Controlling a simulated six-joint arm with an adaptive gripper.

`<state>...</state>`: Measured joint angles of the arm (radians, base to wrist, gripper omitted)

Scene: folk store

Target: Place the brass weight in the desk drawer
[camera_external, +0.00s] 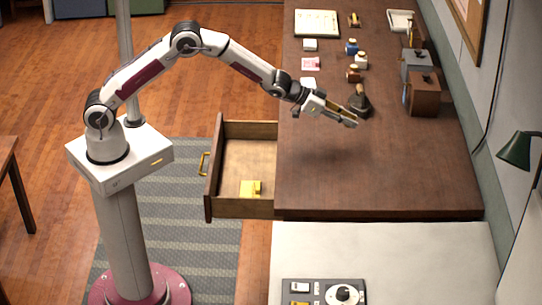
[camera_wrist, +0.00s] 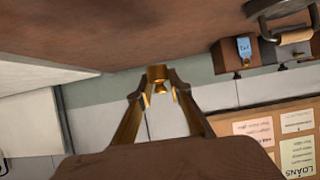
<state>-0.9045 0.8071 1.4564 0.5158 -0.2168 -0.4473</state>
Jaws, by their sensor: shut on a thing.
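My gripper (camera_external: 351,117) hangs above the middle of the wooden desk and points right and slightly down. In the wrist view the gripper (camera_wrist: 158,88) is shut on the small brass weight (camera_wrist: 157,74), a golden knobbed piece between its fingertips. In the outside view the weight is too small to tell apart from the fingers. The desk drawer (camera_external: 212,180) is pulled open on the desk's left side, lower left of my gripper. Its floor is mostly bare, with a yellow block-like thing (camera_external: 250,188) near the front corner.
A dark hand stamp (camera_external: 360,102) shows close beside my gripper. Small bottles (camera_external: 352,48), papers (camera_external: 311,64) and a ledger (camera_external: 317,23) lie farther back. Brown and grey boxes (camera_external: 423,94) stand along the wall. The near part of the desk (camera_external: 370,180) is clear.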

